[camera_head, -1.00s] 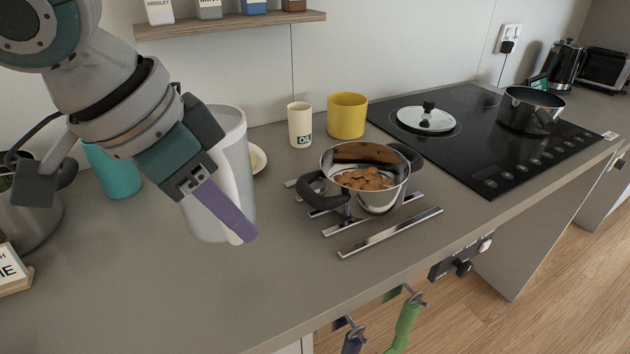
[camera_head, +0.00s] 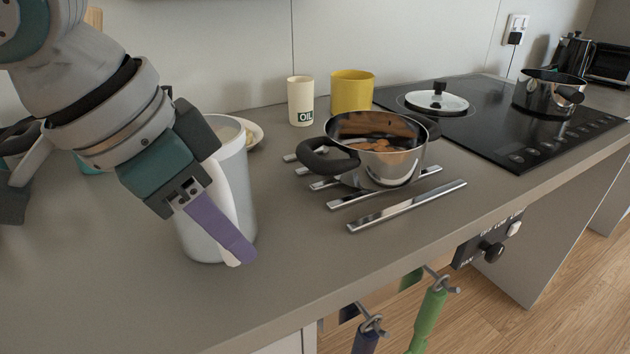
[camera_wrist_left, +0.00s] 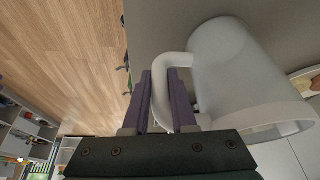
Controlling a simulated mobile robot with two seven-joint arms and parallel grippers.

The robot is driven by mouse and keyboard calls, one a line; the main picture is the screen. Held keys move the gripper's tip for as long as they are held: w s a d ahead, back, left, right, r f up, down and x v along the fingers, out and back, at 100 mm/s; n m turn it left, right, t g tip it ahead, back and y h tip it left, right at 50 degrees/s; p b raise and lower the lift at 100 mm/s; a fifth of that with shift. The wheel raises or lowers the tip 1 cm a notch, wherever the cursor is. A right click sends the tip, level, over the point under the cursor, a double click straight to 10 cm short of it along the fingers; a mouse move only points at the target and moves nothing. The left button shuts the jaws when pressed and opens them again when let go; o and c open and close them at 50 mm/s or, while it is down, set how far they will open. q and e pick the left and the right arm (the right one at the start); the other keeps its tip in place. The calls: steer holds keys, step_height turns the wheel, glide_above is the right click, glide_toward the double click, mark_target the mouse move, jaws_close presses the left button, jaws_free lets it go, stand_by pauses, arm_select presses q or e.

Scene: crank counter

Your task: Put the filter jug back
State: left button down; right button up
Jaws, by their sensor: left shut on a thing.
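The filter jug (camera_head: 196,240) is a tall, pale grey, translucent vessel with a white handle, upright at the left of the counter in the head view. My left gripper (camera_head: 236,248), with purple fingers, is shut on its handle. In the left wrist view the fingers (camera_wrist_left: 161,88) stand on both sides of the white handle, and the jug body (camera_wrist_left: 232,72) is beside them. I cannot tell whether the jug's base touches the counter. My left wrist hides part of the jug's top and side.
Right of the jug, a steel pot (camera_head: 385,165) with brown food stands on metal trivet bars (camera_head: 408,206). Behind are an oil cup (camera_head: 300,102), a yellow pot (camera_head: 352,92) and a small dish (camera_head: 254,134). A black hob (camera_head: 480,118) lies right. The front counter is clear.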

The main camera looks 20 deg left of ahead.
arm_select(q)
steer(key=c, duration=0.7)
jaws_free()
steer(key=shift+f, duration=0.1)
steer(key=shift+p+v, duration=1.5)
steer(key=shift+v, duration=4.7)
steer(key=shift+w, duration=0.1)
